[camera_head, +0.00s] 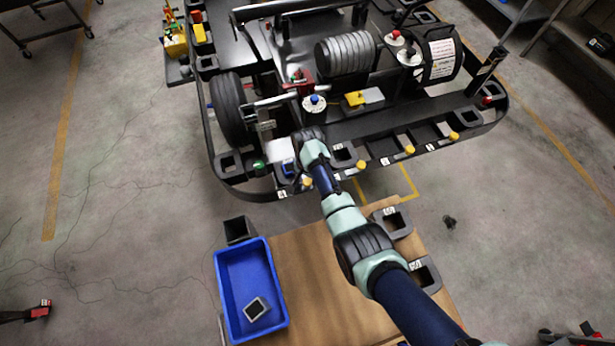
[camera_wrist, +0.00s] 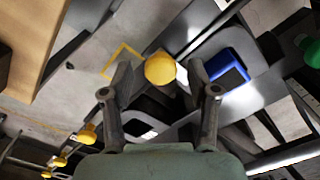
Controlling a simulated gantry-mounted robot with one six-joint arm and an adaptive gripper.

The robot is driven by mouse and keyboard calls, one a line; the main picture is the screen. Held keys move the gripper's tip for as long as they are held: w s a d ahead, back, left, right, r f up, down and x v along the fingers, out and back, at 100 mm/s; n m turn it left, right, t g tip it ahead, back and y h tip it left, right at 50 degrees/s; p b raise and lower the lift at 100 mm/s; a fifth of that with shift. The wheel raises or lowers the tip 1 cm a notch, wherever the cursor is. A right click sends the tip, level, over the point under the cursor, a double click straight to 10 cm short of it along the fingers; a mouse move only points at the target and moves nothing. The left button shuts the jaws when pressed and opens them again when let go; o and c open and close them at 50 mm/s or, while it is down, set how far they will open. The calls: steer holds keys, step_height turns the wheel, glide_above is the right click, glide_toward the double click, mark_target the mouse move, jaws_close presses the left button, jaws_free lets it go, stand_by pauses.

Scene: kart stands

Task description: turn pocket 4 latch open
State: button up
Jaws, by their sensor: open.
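The pocket 4 latch shows as a yellow round knob (camera_head: 307,181) on the kart's near rim, beside the small label 4 (camera_head: 283,194). In the wrist view the same yellow knob (camera_wrist: 160,69) appears between the fingertips of my gripper (camera_wrist: 159,77). The fingers are apart, with a visible gap on each side of the knob; I cannot tell how far below the tips it is. A blue block (camera_wrist: 228,66) sits in the pocket beside the knob, and also shows in the head view (camera_head: 287,168). In the head view my fingertips are hidden by my arm.
Other yellow knobs (camera_head: 361,165) (camera_head: 409,150) (camera_head: 453,136) line the rim to the right. A green knob (camera_head: 258,167) is to the left. A blue bin (camera_head: 228,290) holding a grey square part (camera_head: 257,308) stands on the brown table (camera_head: 312,270).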

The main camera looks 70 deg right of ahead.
steer(key=shift+f, duration=0.1)
jaws_close()
stand_by(0.4)
steer(key=n+p, duration=0.1)
steer(key=n, duration=0.3)
steer(key=shift+n, duration=0.3)
steer(key=n+p, duration=0.1)
steer(key=n, duration=0.3)
steer(key=shift+n, duration=0.3)
steer(key=n, duration=0.4)
steer(key=shift+n, duration=2.3)
